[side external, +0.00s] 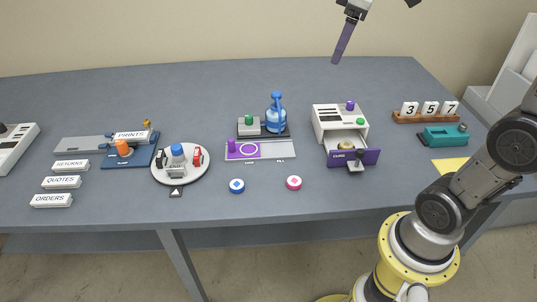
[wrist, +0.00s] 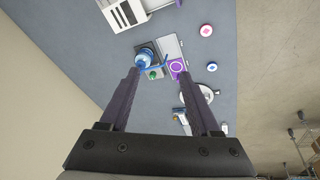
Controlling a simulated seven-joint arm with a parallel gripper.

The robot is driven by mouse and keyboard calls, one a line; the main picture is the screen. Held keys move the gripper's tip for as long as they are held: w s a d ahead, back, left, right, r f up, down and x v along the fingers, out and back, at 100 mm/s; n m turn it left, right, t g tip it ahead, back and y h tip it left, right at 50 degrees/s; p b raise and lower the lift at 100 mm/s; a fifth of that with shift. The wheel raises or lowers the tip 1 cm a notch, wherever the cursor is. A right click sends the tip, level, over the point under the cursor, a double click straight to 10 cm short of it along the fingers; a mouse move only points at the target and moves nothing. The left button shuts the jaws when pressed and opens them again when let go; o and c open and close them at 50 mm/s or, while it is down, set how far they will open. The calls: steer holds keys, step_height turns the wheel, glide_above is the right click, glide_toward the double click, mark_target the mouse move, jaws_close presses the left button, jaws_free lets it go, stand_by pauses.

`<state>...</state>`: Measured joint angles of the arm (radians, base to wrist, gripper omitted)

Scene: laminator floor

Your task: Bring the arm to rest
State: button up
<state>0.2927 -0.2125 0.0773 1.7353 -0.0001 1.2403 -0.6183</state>
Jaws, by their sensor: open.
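My gripper (side external: 337,60) is at the top of the side external view, raised above the back part of the grey table (side external: 330,84). One dark purple finger shows there, pointing down and slightly left. In the wrist view my gripper (wrist: 160,72) has its two fingers wide apart with nothing held between them. The blue bottle (wrist: 145,58) shows beyond the fingertips, well below them. My gripper touches nothing in either view. Part of my arm is out of frame at the top of the side external view.
A white unit (side external: 327,118) has its purple-fronted drawer (side external: 369,157) pulled open. A blue spray bottle (side external: 276,118) stands at the centre back. A round white tray (side external: 160,177) holds small items. Number blocks (side external: 430,108) stand at the right. Air around my gripper is clear.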

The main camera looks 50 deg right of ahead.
steer(key=s+a+f+t, duration=0.2)
steer(key=s+a+f, duration=0.1)
steer(key=s+a, duration=0.55)
steer(key=s+f+m+y, duration=0.1)
steer(key=s+f+m, duration=0.2)
steer(key=s+f, duration=0.3)
steer(key=shift+a+f+m, duration=0.4)
steer(key=shift+f, duration=0.4)
